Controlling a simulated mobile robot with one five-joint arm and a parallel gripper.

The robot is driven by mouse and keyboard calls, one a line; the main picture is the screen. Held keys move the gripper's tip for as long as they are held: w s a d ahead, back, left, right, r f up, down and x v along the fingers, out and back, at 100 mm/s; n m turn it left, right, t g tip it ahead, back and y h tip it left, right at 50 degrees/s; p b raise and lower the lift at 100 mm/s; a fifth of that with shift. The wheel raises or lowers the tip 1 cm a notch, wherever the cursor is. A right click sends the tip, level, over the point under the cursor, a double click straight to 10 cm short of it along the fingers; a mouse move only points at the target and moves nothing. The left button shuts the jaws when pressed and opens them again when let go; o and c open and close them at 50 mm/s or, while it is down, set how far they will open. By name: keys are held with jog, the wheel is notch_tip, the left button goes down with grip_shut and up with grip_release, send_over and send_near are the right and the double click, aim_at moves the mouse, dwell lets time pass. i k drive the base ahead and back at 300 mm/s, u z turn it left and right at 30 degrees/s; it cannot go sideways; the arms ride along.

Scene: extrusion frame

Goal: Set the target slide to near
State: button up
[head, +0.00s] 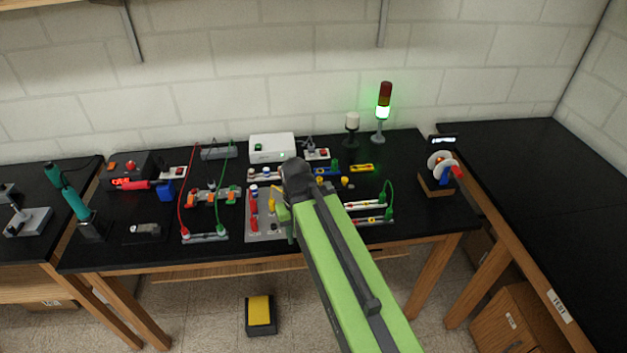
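No slide is clearly marked as the target in the head view, and its near or far setting cannot be read. A grey panel (262,233) with red and white parts lies at the middle front of the black bench and may hold a slide. My green arm reaches over the bench from the lower right. Its dark wrist joint is above the panel's right side. My gripper (281,212) seems to point down by the panel's right part, beside a yellow piece. Its fingertips are small and partly hidden by my arm, so opening and contact cannot be told.
Cable fixtures (205,237) stand left and more (368,219) right of my arm. A white box (272,147) and a lit green signal tower (383,112) stand at the back. A fan-like device (440,172) is at the right. A yellow-topped pedal (260,311) is on the floor.

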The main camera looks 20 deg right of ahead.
aim_at(343, 185)
jog(key=u, duration=0.3)
jog(key=i, duration=1)
jog(key=u, duration=0.05)
